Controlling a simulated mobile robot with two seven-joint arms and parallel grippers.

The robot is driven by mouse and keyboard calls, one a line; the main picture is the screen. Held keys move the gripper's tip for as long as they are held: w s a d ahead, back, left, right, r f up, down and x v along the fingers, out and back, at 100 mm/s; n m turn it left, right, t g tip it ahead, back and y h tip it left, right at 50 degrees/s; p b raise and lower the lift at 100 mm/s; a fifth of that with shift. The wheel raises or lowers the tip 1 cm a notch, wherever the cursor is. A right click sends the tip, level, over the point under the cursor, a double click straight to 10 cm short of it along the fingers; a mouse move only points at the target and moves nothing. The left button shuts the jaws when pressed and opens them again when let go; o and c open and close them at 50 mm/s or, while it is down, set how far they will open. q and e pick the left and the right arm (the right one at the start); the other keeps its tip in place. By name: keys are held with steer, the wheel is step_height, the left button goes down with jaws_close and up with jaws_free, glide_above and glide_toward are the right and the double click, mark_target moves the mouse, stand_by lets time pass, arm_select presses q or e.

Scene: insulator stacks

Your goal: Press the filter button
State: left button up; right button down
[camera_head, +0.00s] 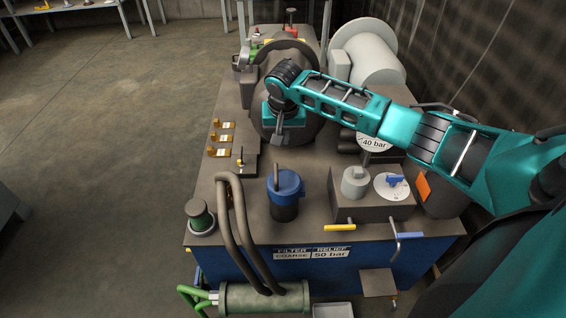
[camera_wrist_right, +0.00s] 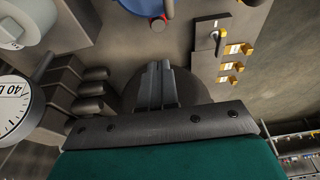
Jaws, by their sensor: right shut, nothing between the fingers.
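The filter is a dark canister with a blue cap (camera_head: 286,181), standing upright on the machine top behind the FILTER COARSE label (camera_head: 292,254). Its blue cap also shows at the top edge of the right wrist view (camera_wrist_right: 147,6), cut off by the frame. A small red button-like part (camera_wrist_right: 158,22) sits at the cap's edge there; I cannot make it out in the head view. My right gripper (camera_head: 280,138) hangs behind the filter, in front of the large dark drum, apart from the cap. Its fingers (camera_wrist_right: 157,72) are together and empty. My left gripper is not in view.
A grey block with a grey knob (camera_head: 355,180) and a white dial (camera_head: 391,187) stands right of the filter. Thick curved pipes (camera_head: 237,215) rise to its left. Brass valves (camera_head: 219,138) line the left side. A 40 bar gauge (camera_head: 375,141) stands behind the block.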

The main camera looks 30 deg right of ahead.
steer(key=b+x, duration=0.1)
steer(key=x, duration=0.2)
steer(key=b+x, duration=0.1)
steer(key=x, duration=0.3)
steer(key=b+x, duration=0.1)
steer(key=x, duration=0.3)
steer(key=shift+s+a+f, duration=0.15)
steer(key=shift+s+f, duration=0.1)
steer(key=shift+s, duration=0.15)
steer(key=shift+f+b, duration=0.35)
steer(key=shift+f, duration=0.05)
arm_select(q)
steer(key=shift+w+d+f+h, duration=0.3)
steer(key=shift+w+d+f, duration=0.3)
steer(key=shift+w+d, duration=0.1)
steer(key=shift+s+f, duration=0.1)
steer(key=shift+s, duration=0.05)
arm_select(e)
steer(key=shift+f, duration=0.1)
